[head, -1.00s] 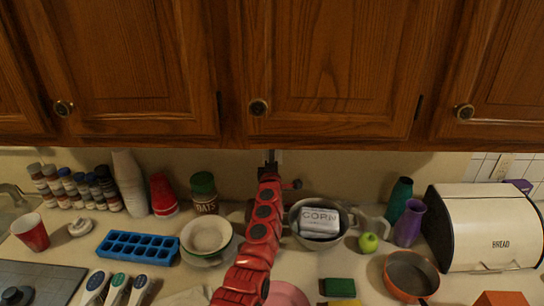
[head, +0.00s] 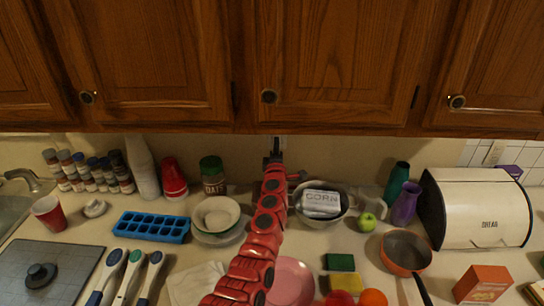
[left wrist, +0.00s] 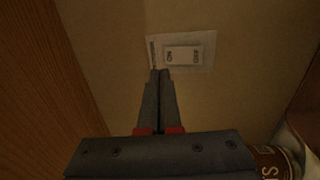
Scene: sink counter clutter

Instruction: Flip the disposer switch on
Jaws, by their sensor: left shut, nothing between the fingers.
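The disposer switch (left wrist: 183,55) is a white rocker on a pale wall plate (left wrist: 208,42), under the cabinets in the left wrist view. Small lettering shows on it, too blurred to read with certainty. My left gripper (left wrist: 159,73) is shut and empty. Its fingertips appear at the lower left edge of the plate; I cannot tell whether they touch it. In the head view my left gripper (head: 274,150) is up at the back wall, at the end of my red arm, and mostly covers the plate (head: 281,142). My right gripper is not in view.
The wooden cabinets (head: 330,60) hang low above the gripper. An oats jar (head: 212,175) and stacked bowls (head: 216,216) stand left of my arm. A pot holding a corn package (head: 321,203) stands close on its right. A bread box (head: 478,208) is far right.

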